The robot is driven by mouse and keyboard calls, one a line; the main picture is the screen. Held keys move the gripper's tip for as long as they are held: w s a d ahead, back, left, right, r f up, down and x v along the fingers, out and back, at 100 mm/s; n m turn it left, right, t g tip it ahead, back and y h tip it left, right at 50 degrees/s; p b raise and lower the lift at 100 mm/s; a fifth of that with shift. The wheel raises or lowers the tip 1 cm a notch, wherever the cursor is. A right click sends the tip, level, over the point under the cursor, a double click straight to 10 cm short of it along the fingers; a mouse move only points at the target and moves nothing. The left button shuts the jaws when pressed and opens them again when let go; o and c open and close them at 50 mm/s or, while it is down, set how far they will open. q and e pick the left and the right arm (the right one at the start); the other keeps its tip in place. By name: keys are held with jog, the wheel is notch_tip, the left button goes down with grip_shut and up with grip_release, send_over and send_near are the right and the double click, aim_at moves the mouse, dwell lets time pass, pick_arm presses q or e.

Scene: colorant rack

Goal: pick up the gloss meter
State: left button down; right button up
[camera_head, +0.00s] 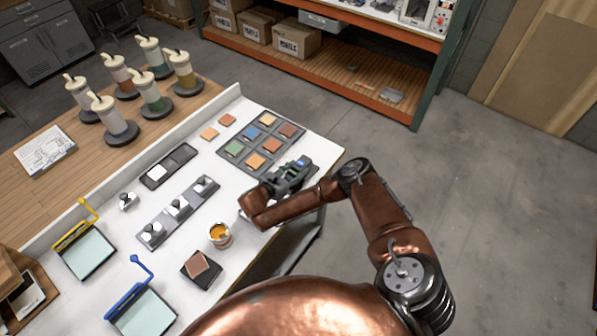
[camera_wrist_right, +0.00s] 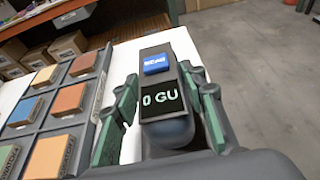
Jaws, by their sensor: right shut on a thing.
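The gloss meter (camera_wrist_right: 166,95) is a dark grey device with a blue button on top and a screen reading "0 GU". In the right wrist view it sits between the two green fingers of my right gripper (camera_wrist_right: 160,112), which is shut on it. In the head view the gripper (camera_head: 291,172) is at the right end of the white table, beside the tray of colour samples, and the meter (camera_head: 300,163) shows only in part. I cannot tell whether the meter touches the table. My left gripper is not in view.
The sample tray (camera_head: 243,158) holds several coloured tiles close to the gripper. A tin of orange paint (camera_head: 220,235), a grey weight holder (camera_head: 178,212) and a dark tray (camera_head: 168,166) stand on the white table. Several pump bottles (camera_head: 184,75) stand behind. Open floor lies to the right.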

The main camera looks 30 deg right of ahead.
jog(key=shift+c, duration=0.7)
grip_shut()
jog(key=shift+r, duration=0.2)
